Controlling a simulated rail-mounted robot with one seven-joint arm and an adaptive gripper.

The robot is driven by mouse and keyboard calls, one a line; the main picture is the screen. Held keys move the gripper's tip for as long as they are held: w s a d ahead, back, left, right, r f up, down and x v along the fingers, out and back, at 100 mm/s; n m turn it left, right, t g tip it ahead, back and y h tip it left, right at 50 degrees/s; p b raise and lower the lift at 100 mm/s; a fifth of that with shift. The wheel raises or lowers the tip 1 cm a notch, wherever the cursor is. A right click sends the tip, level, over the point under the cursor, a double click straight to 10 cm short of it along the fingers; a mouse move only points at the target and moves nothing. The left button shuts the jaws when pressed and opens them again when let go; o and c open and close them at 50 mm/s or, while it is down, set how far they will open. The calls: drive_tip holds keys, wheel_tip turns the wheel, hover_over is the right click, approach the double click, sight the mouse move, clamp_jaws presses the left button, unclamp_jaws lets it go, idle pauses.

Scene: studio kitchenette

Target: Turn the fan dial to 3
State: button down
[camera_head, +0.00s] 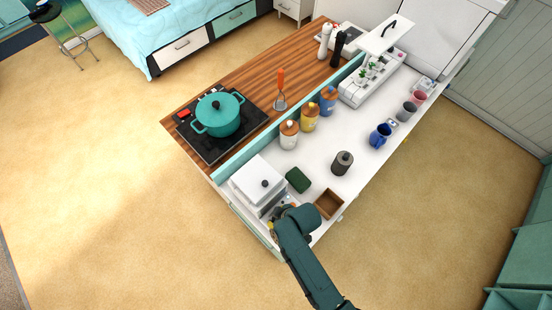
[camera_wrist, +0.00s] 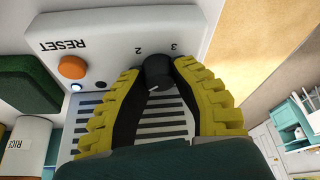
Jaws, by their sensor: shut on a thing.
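The fan dial (camera_wrist: 157,68) is a dark round knob on a white panel (camera_wrist: 105,38). The panel appears upside down in the wrist view, with "2" and "3" printed beside the knob. A small white mark shows on the knob's lower side, pointing away from the numbers; its exact setting is unclear. My gripper (camera_wrist: 160,80) has its yellow ribbed fingers closed around the dial, one on each side. In the head view my gripper (camera_head: 283,208) is at the white appliance (camera_head: 256,180), and my arm hides the dial.
An orange RESET button (camera_wrist: 72,67) and a lit small light sit left of the dial. A dark green block (camera_head: 298,180), a wooden box (camera_head: 328,204) and a dark grey canister (camera_head: 342,163) stand close by. A teal pot (camera_head: 218,114) is on the hob.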

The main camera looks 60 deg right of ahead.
drive_tip(key=m+h, duration=0.1)
drive_tip(key=m, duration=0.1)
drive_tip(key=m+p, duration=0.1)
drive_tip(key=m, duration=0.1)
drive_tip(key=shift+s+a+f+g+h, duration=0.1)
drive_tip(key=shift+g+h, duration=0.2)
drive_tip(key=shift+h, duration=0.1)
drive_tip(key=m, duration=0.3)
drive_tip(key=m+g+h, duration=0.1)
drive_tip(key=m, duration=0.2)
drive_tip(key=shift+f+h, duration=0.15)
drive_tip(key=shift+h, duration=0.15)
drive_tip(key=m+g+b, duration=0.1)
drive_tip(key=m, duration=0.1)
drive_tip(key=m+g+h+b, duration=0.1)
drive_tip(key=m, duration=0.2)
drive_tip(key=shift+m+g+b, duration=0.5)
drive_tip(key=shift+m, duration=0.9)
drive_tip(key=shift+m+g+b, duration=0.45)
drive_tip(key=shift+m+g, duration=0.05)
drive_tip(key=shift+m, duration=0.9)
drive_tip(key=c, duration=1.1)
unclamp_jaws()
drive_tip(key=shift+r, duration=0.2)
